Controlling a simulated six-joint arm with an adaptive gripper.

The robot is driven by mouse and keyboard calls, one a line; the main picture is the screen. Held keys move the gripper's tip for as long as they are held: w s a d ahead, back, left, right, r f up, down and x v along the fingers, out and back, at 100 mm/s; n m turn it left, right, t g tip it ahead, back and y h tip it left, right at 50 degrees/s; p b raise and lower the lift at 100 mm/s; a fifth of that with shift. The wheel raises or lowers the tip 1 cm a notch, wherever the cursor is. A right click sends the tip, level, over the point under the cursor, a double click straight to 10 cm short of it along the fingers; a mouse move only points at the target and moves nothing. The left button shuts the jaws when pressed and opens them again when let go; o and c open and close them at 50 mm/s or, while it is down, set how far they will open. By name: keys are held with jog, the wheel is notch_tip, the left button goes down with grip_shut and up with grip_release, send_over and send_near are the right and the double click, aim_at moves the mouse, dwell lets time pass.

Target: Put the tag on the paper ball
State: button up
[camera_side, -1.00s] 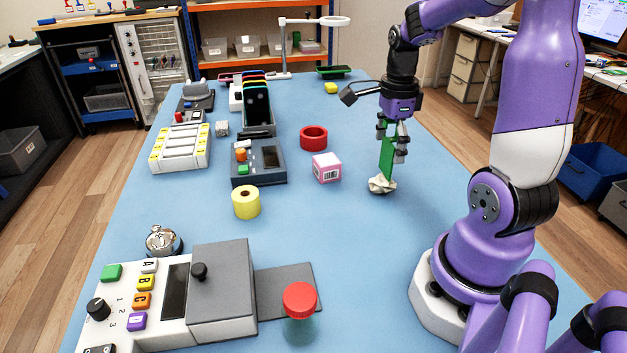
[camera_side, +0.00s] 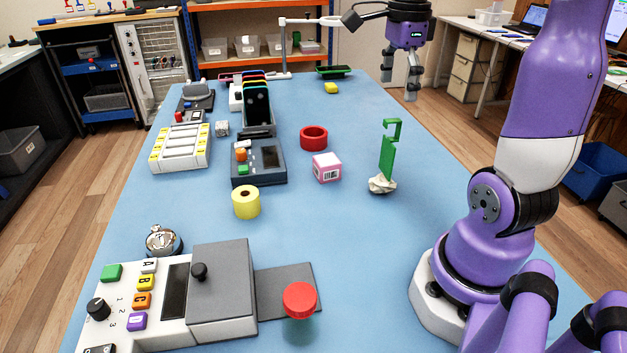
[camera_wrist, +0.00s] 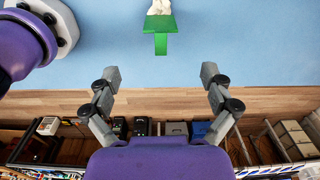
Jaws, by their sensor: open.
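The green tag (camera_side: 387,152), a flat piece with a hook-shaped top, stands upright on the crumpled white paper ball (camera_side: 382,185) on the blue table. Its lower end meets the top of the ball. In the wrist view the tag (camera_wrist: 160,28) shows at the top edge, with part of the paper ball (camera_wrist: 160,7) behind it. My gripper (camera_side: 399,86) is open and empty, up and beyond the tag near the table's right edge. Its spread fingers also show in the wrist view (camera_wrist: 159,76), apart from the tag.
A pink box (camera_side: 327,168) stands left of the ball, with a red ring (camera_side: 313,138) and a yellow roll (camera_side: 246,202) further left. A grey device (camera_side: 259,163) and a phone rack (camera_side: 258,122) stand behind.

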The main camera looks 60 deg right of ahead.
jog(key=a+f+n+t, duration=0.2)
jog(key=a+n, duration=0.6)
jog(key=n, duration=0.5)
jog(key=a+f+n+t, duration=0.2)
jog(key=a+n+t, duration=0.1)
jog(key=a+n, duration=0.6)
jog(key=n, duration=0.4)
jog(key=shift+a+n+t, duration=0.25)
jog(key=shift+n+t, duration=0.05)
